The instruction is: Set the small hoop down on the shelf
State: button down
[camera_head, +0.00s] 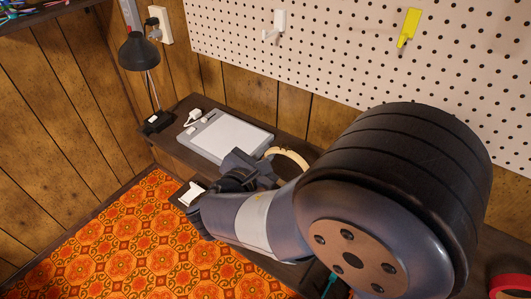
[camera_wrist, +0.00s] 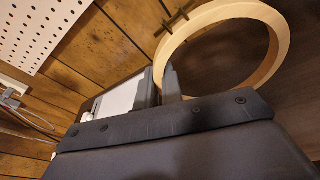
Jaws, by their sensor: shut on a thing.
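The small hoop (camera_head: 293,155) is a pale wooden ring with a small clasp. My gripper (camera_head: 263,168) is shut on its rim. In the wrist view the hoop (camera_wrist: 225,12) stands out beyond the finger tips of my gripper (camera_wrist: 160,84), and the fingers meet its rim at the lower left. The dark wooden shelf (camera_head: 285,141) runs along the wall below the pegboard. In the head view the hoop overlaps the shelf, right of the white tablet; I cannot tell whether it touches the surface. My arm hides much of the shelf's right part.
A white flat tablet or light box (camera_head: 225,137) lies on the shelf, with a white plug (camera_head: 194,115) by it. A black lamp (camera_head: 139,52) stands at the left end. The pegboard (camera_head: 340,50) holds a yellow item (camera_head: 409,26). A red ring-shaped thing (camera_head: 511,284) is at lower right.

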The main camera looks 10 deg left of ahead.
jog(key=shift+f+b, duration=0.35)
jog(key=shift+f, duration=0.05)
jog(key=c, duration=1.5)
grip_release()
jog(key=p+v, duration=0.1)
jog(key=v, duration=1)
jog(key=shift+w, duration=0.1)
jog(key=b+x, duration=0.1)
jog(key=x, duration=0.9)
jog(key=shift+w+d+f, duration=0.1)
jog(key=shift+w+d, duration=0.05)
jog(key=shift+w, duration=0.15)
jog(key=shift+w+r+p, duration=0.1)
jog(key=shift+r+p, duration=0.2)
